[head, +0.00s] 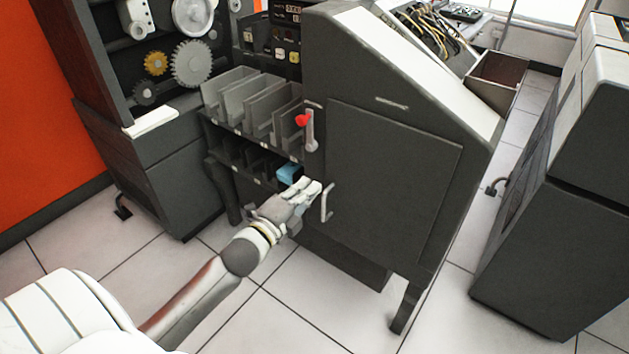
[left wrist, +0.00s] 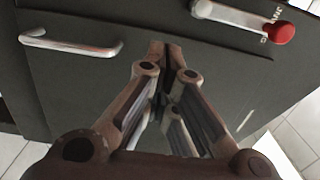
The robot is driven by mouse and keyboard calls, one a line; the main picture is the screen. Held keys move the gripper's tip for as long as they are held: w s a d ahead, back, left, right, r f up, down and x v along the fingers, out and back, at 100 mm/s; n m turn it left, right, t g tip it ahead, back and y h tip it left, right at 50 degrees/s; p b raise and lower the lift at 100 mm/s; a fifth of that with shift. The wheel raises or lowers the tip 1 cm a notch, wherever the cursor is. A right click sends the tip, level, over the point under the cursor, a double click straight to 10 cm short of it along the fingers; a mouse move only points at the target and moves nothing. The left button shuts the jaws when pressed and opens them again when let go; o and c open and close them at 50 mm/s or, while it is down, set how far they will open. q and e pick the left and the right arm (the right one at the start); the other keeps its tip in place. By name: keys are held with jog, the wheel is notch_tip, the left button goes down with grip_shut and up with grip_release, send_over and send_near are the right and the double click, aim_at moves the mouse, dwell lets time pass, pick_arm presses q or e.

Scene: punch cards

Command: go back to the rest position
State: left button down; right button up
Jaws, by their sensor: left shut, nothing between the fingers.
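My left gripper (head: 312,187) is shut and empty, in front of the dark machine cabinet (head: 390,180). It is just left of the metal handle (head: 327,203) on the cabinet's closed door. The left wrist view shows the shut fingers (left wrist: 165,50) pointing at the dark panel, apart from the handle (left wrist: 70,43) at upper left. A lever with a red knob (head: 302,119) is above the gripper; the knob also shows at the upper right of the left wrist view (left wrist: 282,33). My right gripper is not in view.
Grey card slots (head: 250,105) stand left of the door, with a blue block (head: 290,173) in a lower bay close to my gripper. A gear cabinet (head: 160,165) is at the left, another dark cabinet (head: 560,220) at the right. The tiled floor (head: 290,315) in front is clear.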

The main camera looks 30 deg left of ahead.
pick_arm(q)
jog(key=s, duration=0.6)
jog(key=shift+s+a, duration=0.25)
jog(key=shift+s, duration=0.1)
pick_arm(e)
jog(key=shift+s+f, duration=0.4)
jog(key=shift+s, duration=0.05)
